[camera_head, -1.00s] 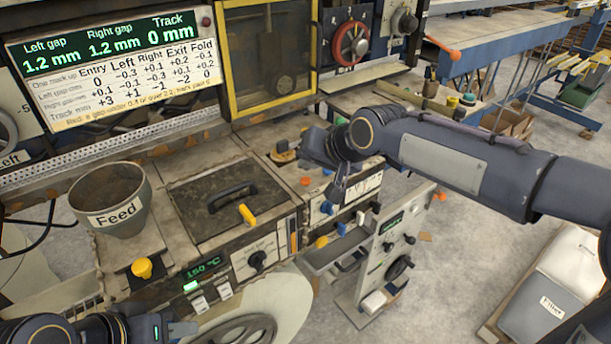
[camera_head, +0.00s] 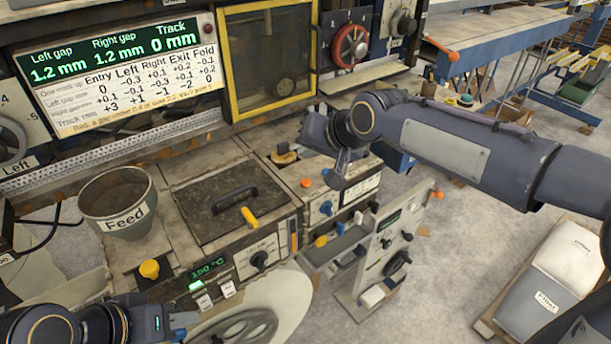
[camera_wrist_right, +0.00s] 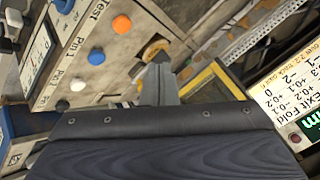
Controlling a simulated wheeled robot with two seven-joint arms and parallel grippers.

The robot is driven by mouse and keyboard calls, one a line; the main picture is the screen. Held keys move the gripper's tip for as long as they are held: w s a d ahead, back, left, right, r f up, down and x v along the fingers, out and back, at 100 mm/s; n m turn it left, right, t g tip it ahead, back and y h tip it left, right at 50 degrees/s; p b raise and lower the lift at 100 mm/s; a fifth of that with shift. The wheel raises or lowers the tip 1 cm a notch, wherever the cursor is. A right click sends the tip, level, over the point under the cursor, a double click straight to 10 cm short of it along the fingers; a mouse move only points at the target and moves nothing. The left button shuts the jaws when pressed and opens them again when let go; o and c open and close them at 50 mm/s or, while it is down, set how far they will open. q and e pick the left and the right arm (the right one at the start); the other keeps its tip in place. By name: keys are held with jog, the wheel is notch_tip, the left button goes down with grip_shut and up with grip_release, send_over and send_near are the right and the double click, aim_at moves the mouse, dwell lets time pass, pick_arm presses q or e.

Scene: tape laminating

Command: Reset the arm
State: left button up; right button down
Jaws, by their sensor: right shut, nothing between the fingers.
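My right arm comes in from the right in the head view. Its right gripper (camera_head: 338,178) hangs above the panel with coloured buttons and holds nothing. In the right wrist view the right gripper (camera_wrist_right: 159,75) has its fingers together, with a yellow-rimmed round knob (camera_wrist_right: 156,49) beyond the tips; I cannot tell the distance between them. My left gripper (camera_head: 184,325) is at the bottom left of the head view, low in front of the machine. It is partly cut off, and its finger opening is unclear.
A grey feed funnel (camera_head: 117,200) and a dark lid with a handle (camera_head: 233,198) are on the machine. The display board (camera_head: 118,72) and yellow-framed window (camera_head: 268,55) stand behind. A control stand (camera_head: 388,250) is below my right arm.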

jog(key=shift+d, duration=0.1)
jog(key=s+d+f+h, duration=0.2)
jog(key=s+d+f, duration=0.1)
jog(key=s+d, duration=1.2)
jog(key=s+d+f, duration=0.2)
jog(key=s+f, duration=0.2)
jog(key=s, duration=0.3)
jog(key=s+d+f+m+g, duration=0.1)
jog(key=s+d+f, duration=0.1)
jog(key=s+f, duration=0.2)
jog(key=s, duration=0.3)
jog(key=shift+d, duration=0.35)
jog(key=c, duration=2.1)
grip_release()
